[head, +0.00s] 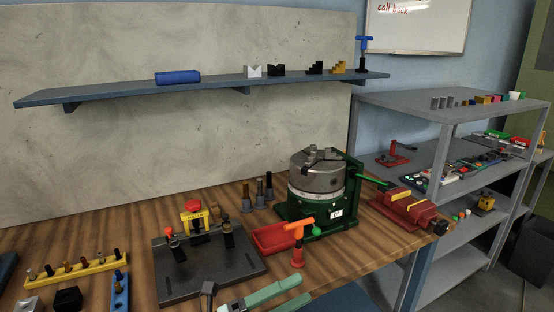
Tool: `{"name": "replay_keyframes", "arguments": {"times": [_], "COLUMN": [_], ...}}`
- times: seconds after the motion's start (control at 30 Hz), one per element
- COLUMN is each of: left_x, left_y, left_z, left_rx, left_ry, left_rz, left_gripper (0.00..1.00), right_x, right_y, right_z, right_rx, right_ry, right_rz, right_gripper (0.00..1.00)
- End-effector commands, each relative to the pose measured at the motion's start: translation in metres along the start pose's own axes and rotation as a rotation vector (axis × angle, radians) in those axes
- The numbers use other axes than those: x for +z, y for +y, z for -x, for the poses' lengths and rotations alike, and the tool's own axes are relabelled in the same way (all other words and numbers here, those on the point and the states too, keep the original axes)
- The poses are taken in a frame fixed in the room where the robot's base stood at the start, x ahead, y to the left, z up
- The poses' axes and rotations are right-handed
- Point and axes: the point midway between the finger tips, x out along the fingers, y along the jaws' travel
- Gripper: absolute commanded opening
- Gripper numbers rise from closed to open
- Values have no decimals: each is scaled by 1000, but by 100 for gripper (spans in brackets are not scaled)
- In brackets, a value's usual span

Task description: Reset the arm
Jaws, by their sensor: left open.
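My left gripper (306,285) shows at the bottom edge of the head view, with two pale green fingers pointing right and slightly up. The fingers are apart, and nothing shows between them. It is in front of the red tray and the orange-handled tool (299,229), near the bench's front edge. The rest of the left arm is below the picture. My right gripper is not in view.
The wooden bench (120,240) holds a dark fixture plate (235,268), a red tray (270,238), a green-based chuck (318,172), a red vise (405,205) and a yellow peg rack (75,270). A wall shelf (110,93) hangs behind; grey shelving (400,100) stands right.

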Motion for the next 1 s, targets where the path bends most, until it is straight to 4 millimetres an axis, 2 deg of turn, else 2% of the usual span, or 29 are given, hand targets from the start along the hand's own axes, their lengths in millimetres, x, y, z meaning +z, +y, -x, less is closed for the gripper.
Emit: {"name": "replay_keyframes", "arguments": {"times": [0.03, 0.17, 0.2, 0.33, 0.47, 0.5, 0.63, 0.7, 0.8, 0.9, 1.0], "left_x": [4, 19, 20, 12, -22, -38, -90, -114, -138, -150, -152], "left_y": [10, 42, 54, 100, 146, 158, 186, 193, 199, 201, 201], "left_z": [12, 54, 70, 132, 204, 226, 284, 305, 325, 334, 335], "left_rx": [-8, -15, -13, -3, 16, 24, 44, 51, 60, 64, 65], "left_ry": [-116, -410, -502, -799, -1101, -1192, -1440, -1538, -1631, -1674, -1683], "left_rz": [127, 434, 530, 840, 1143, 1231, 1461, 1549, 1628, 1665, 1673], "left_gripper": [87, 87, 87, 87, 87, 87, 87, 87, 87, 87, 87], "right_x": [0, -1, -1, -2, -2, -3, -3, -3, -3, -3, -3], "right_y": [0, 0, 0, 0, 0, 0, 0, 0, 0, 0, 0], "right_z": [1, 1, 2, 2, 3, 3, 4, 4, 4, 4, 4], "right_rx": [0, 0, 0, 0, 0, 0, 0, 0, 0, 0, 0], "right_ry": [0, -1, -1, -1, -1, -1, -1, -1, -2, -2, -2], "right_rz": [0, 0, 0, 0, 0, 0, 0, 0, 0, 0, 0], "right_gripper": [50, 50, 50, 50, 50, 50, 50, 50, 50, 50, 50]}}
